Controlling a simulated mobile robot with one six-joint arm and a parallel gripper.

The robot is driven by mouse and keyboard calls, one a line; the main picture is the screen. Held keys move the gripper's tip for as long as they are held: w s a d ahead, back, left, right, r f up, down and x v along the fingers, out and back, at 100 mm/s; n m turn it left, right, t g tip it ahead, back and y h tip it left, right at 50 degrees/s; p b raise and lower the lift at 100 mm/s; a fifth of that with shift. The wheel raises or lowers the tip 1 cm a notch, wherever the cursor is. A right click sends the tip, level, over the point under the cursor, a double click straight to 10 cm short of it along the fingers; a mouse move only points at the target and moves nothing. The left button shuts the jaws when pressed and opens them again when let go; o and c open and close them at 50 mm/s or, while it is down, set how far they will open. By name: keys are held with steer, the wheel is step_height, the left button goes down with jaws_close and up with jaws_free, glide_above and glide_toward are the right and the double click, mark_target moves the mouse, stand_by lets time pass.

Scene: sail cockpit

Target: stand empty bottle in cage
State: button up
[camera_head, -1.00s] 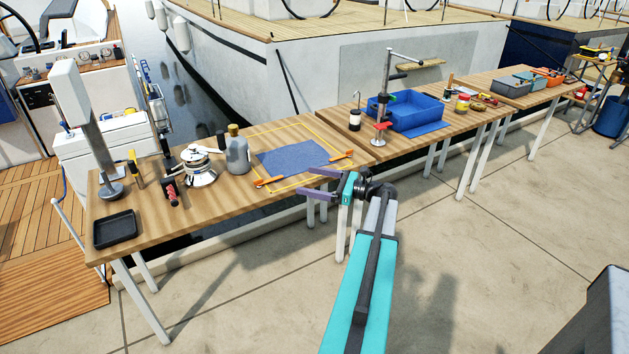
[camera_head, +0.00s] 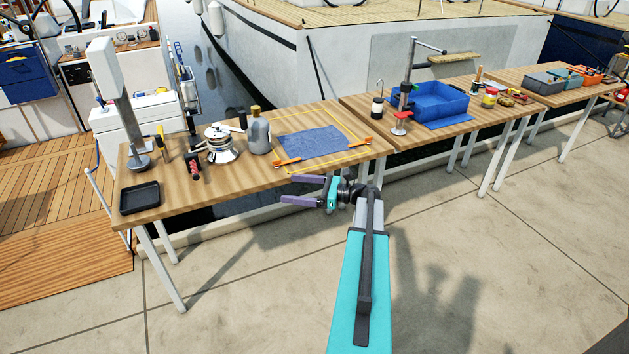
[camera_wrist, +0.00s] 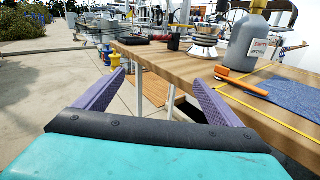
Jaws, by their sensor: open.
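The empty bottle (camera_head: 258,134) is grey with a tan cap and stands upright on the near table, left of a blue cloth. In the wrist view the bottle (camera_wrist: 247,42) shows at the upper right, with a label reading "EMPTY RETURN". My gripper (camera_head: 284,192) is open and empty, in front of the table's front edge and apart from the bottle. Its two purple fingers (camera_wrist: 154,98) are spread wide in the wrist view, with floor and the table side beyond them. I cannot make out a cage for certain in these views.
A blue bin (camera_head: 440,103) stands on the middle table.

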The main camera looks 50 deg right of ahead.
steer(key=w+a+f+n+g+y, duration=0.25)
steer(key=a+f, duration=0.35)
steer(key=a, duration=0.6)
steer(key=w+a+f+n+g+y, duration=0.1)
steer(key=w+a+f+g, duration=0.15)
steer(key=a+f, duration=0.65)
steer(key=s+a+f+n+g, duration=0.2)
steer(key=s+a+f+g, duration=0.1)
steer(key=a, duration=0.5)
steer(key=s+a+f+n+g, duration=0.1)
steer(key=s+a+f+g, duration=0.15)
steer(key=a, duration=0.55)
steer(key=s+a+f+n+g, duration=0.2)
steer(key=a+f, duration=0.2)
steer(key=a, duration=0.3)
steer(key=s+a+f+n+g+h, duration=0.3)
steer(key=s+a+f+n, duration=0.15)
steer(key=s, duration=0.45)
steer(key=s+a+f+n+g+h, duration=0.2)
steer(key=s+a+f+n+g, duration=0.3)
steer(key=s, duration=0.5)
steer(key=s+d+f+n+h, duration=0.5)
steer(key=s+d+n+h, duration=0.3)
steer(key=n, duration=0.4)
steer(key=shift+s+d+f+n, duration=0.15)
steer(key=shift+s+d+n, duration=0.15)
steer(key=shift+s+d, duration=0.65)
